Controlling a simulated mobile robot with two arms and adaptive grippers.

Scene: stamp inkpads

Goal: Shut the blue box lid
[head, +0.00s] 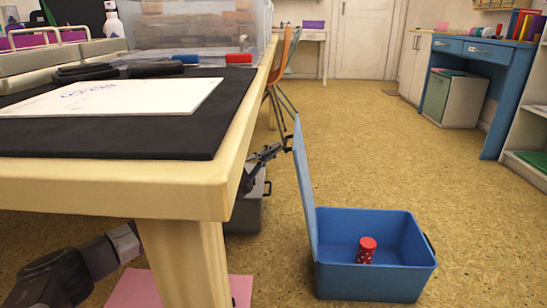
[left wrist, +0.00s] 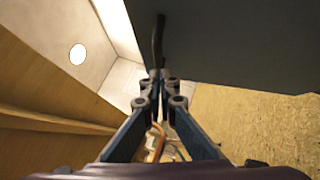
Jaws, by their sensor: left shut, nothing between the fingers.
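The blue box (head: 375,282) stands on the floor at the lower right of the head view. Its lid (head: 304,185) stands up, nearly vertical, along the box's left side. A red dotted cylinder (head: 367,250) is inside the box. My left gripper (head: 278,149) is on the left, outer side of the lid, close to its upper edge and a small dark handle (head: 288,143). In the left wrist view its fingers (left wrist: 160,76) are shut and empty. The lid (left wrist: 235,45) fills the upper right there, with the dark handle (left wrist: 158,38) just beyond the fingertips. I cannot tell whether they touch.
The wooden table (head: 130,184) and its leg (head: 188,260) stand left of the box and partly hide my left arm. A grey container (head: 243,214) is behind the leg. A pink sheet (head: 135,290) lies below. The floor (head: 375,140) beyond and right of the box is clear.

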